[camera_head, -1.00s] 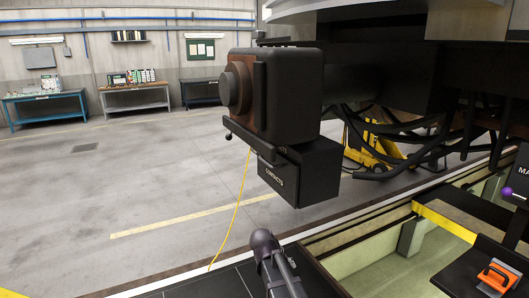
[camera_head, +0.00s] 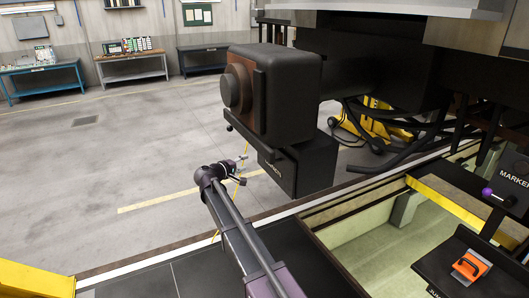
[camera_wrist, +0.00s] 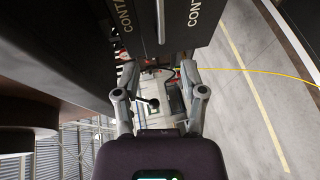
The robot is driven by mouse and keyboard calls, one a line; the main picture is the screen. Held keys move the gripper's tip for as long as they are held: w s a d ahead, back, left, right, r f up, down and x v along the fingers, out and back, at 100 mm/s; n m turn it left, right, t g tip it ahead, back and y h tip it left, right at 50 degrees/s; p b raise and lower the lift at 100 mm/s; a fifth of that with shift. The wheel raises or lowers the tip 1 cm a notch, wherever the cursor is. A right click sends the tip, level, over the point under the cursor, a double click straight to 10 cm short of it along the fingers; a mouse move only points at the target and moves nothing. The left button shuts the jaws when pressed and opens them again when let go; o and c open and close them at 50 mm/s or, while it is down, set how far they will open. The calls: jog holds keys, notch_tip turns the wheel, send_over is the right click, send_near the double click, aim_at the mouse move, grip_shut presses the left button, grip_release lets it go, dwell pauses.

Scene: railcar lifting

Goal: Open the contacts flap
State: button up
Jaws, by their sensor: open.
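The black box lettered CONTACTS (camera_head: 305,165) hangs below the block-shaped coupler head, its flap appearing closed in the head view.
The coupler head (camera_head: 288,90) overhangs the box, with a small dark knob (camera_head: 229,127) at its lower left. A yellow cable (camera_wrist: 258,71) hangs nearby. Black hoses (camera_head: 400,155) lie right of the box. The floor to the left is clear.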

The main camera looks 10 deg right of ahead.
aim_at(264, 155)
dwell(0.4)
jog(key=b+x, duration=0.2)
jog(key=x, duration=1.1)
jog(key=shift+w+d+b, duration=0.25)
jog(key=shift+b, duration=0.05)
jog(key=shift+c, duration=0.2)
grip_shut()
